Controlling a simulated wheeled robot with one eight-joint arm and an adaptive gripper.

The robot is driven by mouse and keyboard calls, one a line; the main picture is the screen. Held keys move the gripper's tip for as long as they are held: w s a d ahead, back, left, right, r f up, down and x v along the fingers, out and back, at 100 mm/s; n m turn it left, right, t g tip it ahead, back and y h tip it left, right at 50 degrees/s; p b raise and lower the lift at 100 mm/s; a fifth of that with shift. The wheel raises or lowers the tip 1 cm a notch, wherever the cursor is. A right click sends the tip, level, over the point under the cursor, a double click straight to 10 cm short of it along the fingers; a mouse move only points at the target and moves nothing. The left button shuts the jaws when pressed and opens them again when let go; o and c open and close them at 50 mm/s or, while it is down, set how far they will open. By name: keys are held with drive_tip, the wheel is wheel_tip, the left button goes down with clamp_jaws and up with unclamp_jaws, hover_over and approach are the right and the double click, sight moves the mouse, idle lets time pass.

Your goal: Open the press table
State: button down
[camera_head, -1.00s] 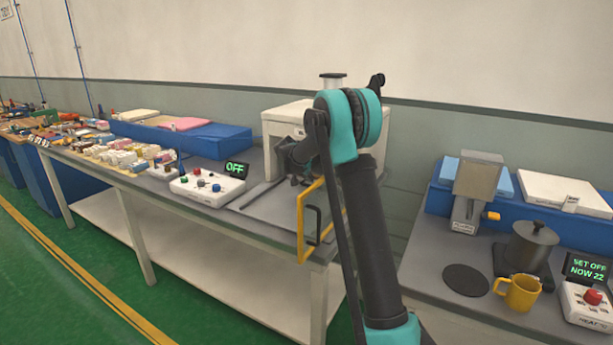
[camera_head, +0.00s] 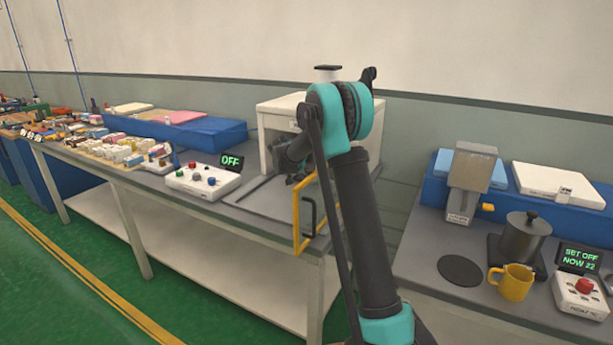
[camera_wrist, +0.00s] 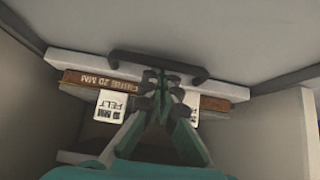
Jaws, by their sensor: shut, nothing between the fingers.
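The press (camera_head: 280,110) is a white box with an open front at the back of the grey press table (camera_head: 262,205). A yellow frame (camera_head: 297,220) with a black handle (camera_head: 308,217) stands at the table's front edge. In the head view my gripper is mostly hidden by my arm, close to the press opening. In the wrist view my gripper (camera_wrist: 163,82) is shut and empty. Its fingertips are at or just before a black bar handle (camera_wrist: 157,65) on a pale slab; contact is unclear. A brown strip marked "CURE 20 MM" (camera_wrist: 98,82) and white "FELT" tags (camera_wrist: 110,106) lie below the handle.
A control box (camera_head: 205,181) with an "OFF" display stands left of the press. The right-hand table holds a grey pot (camera_head: 522,238), a yellow mug (camera_head: 514,282) and a heater control (camera_head: 580,296). Pale walls close in on both sides in the wrist view.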

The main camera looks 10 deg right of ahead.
drive_tip(key=s+a, duration=0.4)
drive_tip(key=s, duration=0.2)
drive_tip(key=s+a, duration=0.5)
drive_tip(key=s, duration=0.1)
drive_tip(key=s+a, duration=0.4)
drive_tip(key=s, duration=0.2)
drive_tip(key=shift+s+a, duration=0.25)
drive_tip(key=shift+s, duration=0.05)
